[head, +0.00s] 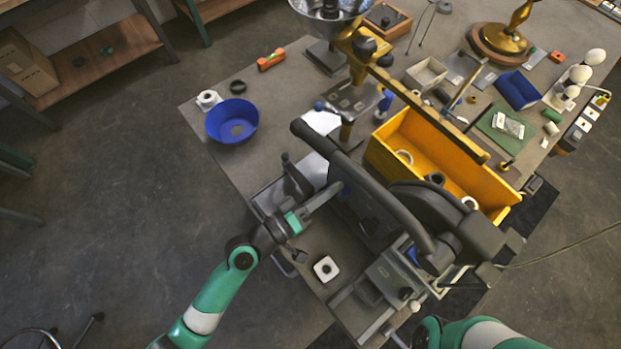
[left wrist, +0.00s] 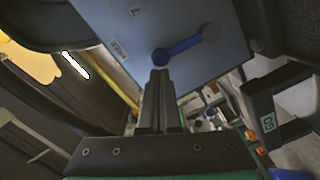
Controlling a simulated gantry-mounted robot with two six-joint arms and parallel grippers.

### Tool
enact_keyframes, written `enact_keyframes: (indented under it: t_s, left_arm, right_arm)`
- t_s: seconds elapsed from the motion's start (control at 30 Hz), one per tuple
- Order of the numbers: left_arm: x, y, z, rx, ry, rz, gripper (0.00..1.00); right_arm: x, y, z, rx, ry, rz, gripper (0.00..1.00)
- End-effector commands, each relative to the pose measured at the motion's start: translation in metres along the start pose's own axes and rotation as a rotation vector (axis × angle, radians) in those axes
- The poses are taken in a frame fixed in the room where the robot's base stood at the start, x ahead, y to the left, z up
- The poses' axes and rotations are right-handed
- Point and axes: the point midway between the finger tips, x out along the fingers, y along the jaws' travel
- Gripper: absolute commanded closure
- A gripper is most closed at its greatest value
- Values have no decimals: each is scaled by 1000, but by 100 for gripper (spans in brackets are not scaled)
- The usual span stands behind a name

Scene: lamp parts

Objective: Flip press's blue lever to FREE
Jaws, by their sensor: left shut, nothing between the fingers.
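The blue lever (left wrist: 185,46) is on a grey panel (left wrist: 215,65) in the left wrist view. It runs from a round end at upper right to a lower left end. My left gripper (left wrist: 160,74) is shut and empty, with its tips right by that lower left end; I cannot tell if they touch. In the head view my left gripper (head: 338,186) reaches into the side of the dark grey press (head: 385,208), where the lever is mostly hidden. The panel's small label (left wrist: 118,48) is too small to read. My right gripper is out of view.
A yellow bin (head: 385,160) stands just behind the press. A blue bowl (head: 232,120) and a white block with a hole (head: 326,268) rest on the grey table. My right arm enters at the bottom right. The table's left area is fairly clear.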

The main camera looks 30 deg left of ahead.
Motion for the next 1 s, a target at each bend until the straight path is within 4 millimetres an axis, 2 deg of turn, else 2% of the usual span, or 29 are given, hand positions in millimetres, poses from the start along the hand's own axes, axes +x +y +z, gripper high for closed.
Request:
enact_keyframes:
  t_s: [0.4,1.0]
  left_arm:
    - [1,10,19,266,-2,-13,100]
    - [1,12,23,331,-1,-17,100]
  right_arm:
    - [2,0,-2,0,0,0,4]
    - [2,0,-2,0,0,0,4]
